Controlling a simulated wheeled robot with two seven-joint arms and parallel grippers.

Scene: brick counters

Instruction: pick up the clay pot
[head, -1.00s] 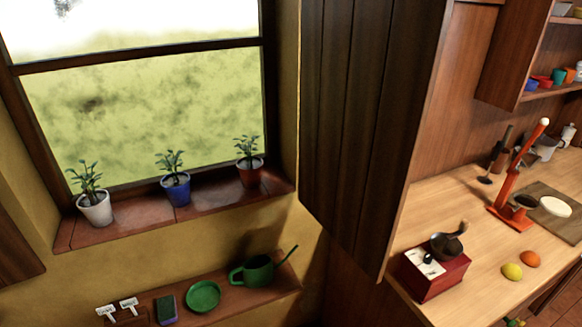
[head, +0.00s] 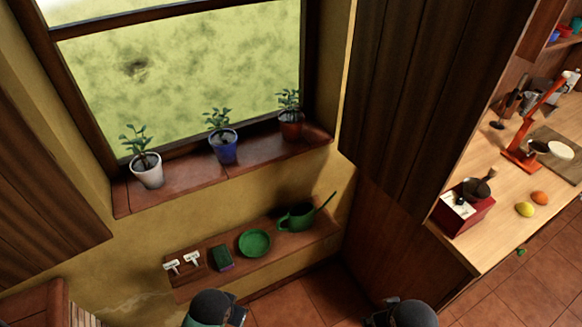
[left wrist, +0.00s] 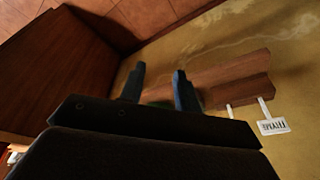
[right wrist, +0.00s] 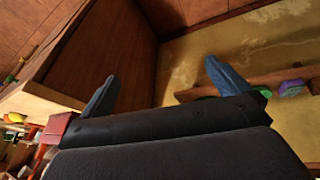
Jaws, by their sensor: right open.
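The clay pot (head: 291,130) is reddish-brown, holds a leafy plant and stands upright at the right end of the window sill, in the head view. A blue pot (head: 223,150) and a white pot (head: 147,172) with similar plants stand to its left. My left gripper (left wrist: 160,70) is partly open with nothing between its fingers, in the left wrist view. My right gripper (right wrist: 161,69) is wide open and empty in the right wrist view. Parts of my arms show at the bottom of the head view, well below the sill. Neither wrist view shows the clay pot.
A low shelf (head: 222,284) holds a green watering can (head: 296,217), a green dish (head: 254,243), a sponge and white plant labels. A tall dark wooden cabinet (head: 425,90) stands right of the window. A counter (head: 500,215) at right carries a red grinder (head: 464,211) and fruit.

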